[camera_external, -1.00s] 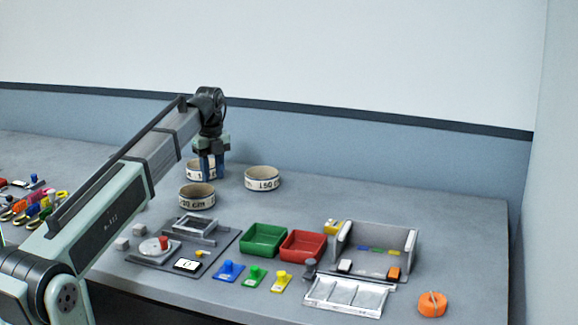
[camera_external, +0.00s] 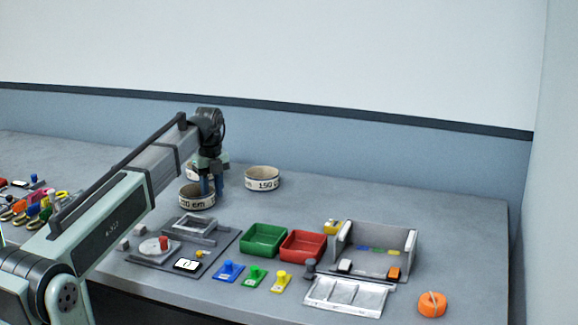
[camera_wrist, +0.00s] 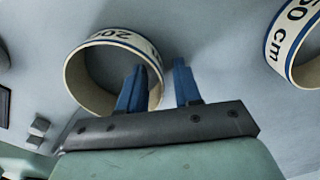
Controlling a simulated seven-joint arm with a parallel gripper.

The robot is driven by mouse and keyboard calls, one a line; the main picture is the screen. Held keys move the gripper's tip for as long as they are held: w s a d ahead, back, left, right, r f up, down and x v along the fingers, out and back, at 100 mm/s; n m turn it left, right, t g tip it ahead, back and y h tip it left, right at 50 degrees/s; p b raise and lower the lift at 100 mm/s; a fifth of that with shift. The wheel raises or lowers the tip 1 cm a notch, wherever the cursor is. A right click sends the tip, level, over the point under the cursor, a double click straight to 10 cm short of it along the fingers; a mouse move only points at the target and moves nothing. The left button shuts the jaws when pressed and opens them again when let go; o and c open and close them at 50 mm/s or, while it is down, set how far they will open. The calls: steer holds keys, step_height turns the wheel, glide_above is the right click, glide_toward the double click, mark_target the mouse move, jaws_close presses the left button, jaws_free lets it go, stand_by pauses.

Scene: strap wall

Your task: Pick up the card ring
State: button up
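A round, pale card ring with dark lettering (camera_external: 191,204) stands on the table beside my gripper (camera_external: 212,191). In the wrist view this ring (camera_wrist: 82,88) lies left of centre, its band partly reading "20". My gripper (camera_wrist: 159,66) is open there. Its left blue finger overlaps the ring's opening and its right finger shows outside the ring, with the band's right side between them. Contact cannot be told. A second ring marked "150 cm" (camera_external: 262,185) stands to the right; a ring ending in "50 cm" (camera_wrist: 288,35) shows at the wrist view's upper right. A third ring (camera_external: 189,171) is mostly hidden behind my gripper.
In front are a grey fixture board (camera_external: 220,247), a green bin (camera_external: 263,240), a red bin (camera_external: 303,246), coloured knobbed pieces and a grey walled stand (camera_external: 378,240). The table right of the rings is clear.

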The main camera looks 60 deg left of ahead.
jaws_close()
steer(key=shift+r, duration=0.15)
